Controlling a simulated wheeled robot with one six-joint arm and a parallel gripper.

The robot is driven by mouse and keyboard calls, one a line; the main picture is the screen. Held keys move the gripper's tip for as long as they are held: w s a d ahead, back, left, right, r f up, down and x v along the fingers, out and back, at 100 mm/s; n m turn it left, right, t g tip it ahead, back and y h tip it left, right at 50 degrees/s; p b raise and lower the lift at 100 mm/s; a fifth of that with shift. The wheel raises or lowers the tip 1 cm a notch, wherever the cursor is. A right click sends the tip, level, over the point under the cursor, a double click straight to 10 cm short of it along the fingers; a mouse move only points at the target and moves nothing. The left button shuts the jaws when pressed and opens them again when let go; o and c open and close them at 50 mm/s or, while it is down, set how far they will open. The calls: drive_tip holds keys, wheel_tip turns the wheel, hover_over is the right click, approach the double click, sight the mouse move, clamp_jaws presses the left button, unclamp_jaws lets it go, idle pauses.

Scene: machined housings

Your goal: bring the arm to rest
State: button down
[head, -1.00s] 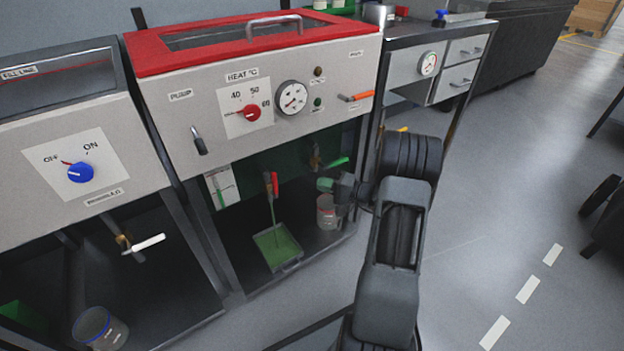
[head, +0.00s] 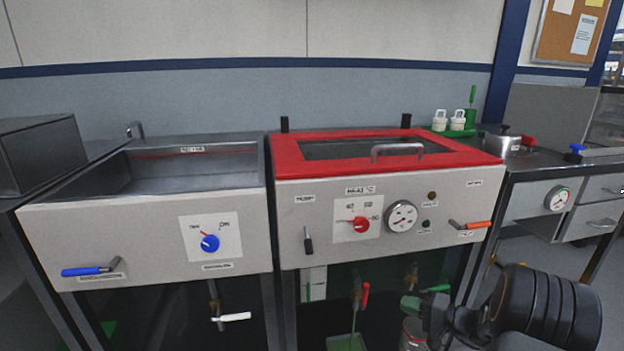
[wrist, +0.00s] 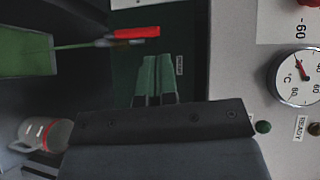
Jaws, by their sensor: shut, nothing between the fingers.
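My arm shows at the lower right of the head view, folded low in front of the red-lidded machine (head: 290,158). My gripper (head: 410,304) has green fingertips and is close to the lower front of that machine, below its control panel. In the wrist view the green fingers (wrist: 157,78) lie together with nothing between them. Part of my arm is cut off by the frame's edge.
A sink unit with a blue knob (head: 209,243) stands left. Levers stick out in front: orange (head: 478,225), blue (head: 82,271) and white (head: 235,317). A red-handled tool (wrist: 137,32) and a container (wrist: 42,133) are near my gripper. Floor shows at right.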

drive_tip(key=s+a+r+n+g+h+p, duration=0.25)
drive_tip(key=s+a+r+p, duration=0.2)
drive_tip(key=r, duration=0.35)
drive_tip(key=s+a+r+n+g+h+p, duration=0.1)
drive_tip(key=s+a+r+g+p, duration=0.25)
drive_tip(key=r+p, duration=0.35)
drive_tip(key=s+a+r+n+g+h+p, duration=0.1)
drive_tip(key=s+a+r+n+g+p, duration=0.15)
drive_tip(key=a+r+p, duration=0.45)
drive_tip(key=s+d+r+h+p, duration=0.1)
drive_tip(key=s+r+h+p, duration=0.1)
drive_tip(key=r, duration=0.4)
drive_tip(key=s+d+r+n+t+h+p, duration=0.1)
drive_tip(key=s+r+h+p, duration=0.2)
drive_tip(key=r+p, duration=0.3)
drive_tip(key=s+d+r+t+h+p, duration=0.1)
drive_tip(key=s+r+h+p, duration=0.2)
drive_tip(key=r, duration=0.5)
drive_tip(key=shift+s+r+n+p, duration=0.15)
drive_tip(key=shift+s+n+p, duration=0.2)
drive_tip(key=shift+p, duration=0.4)
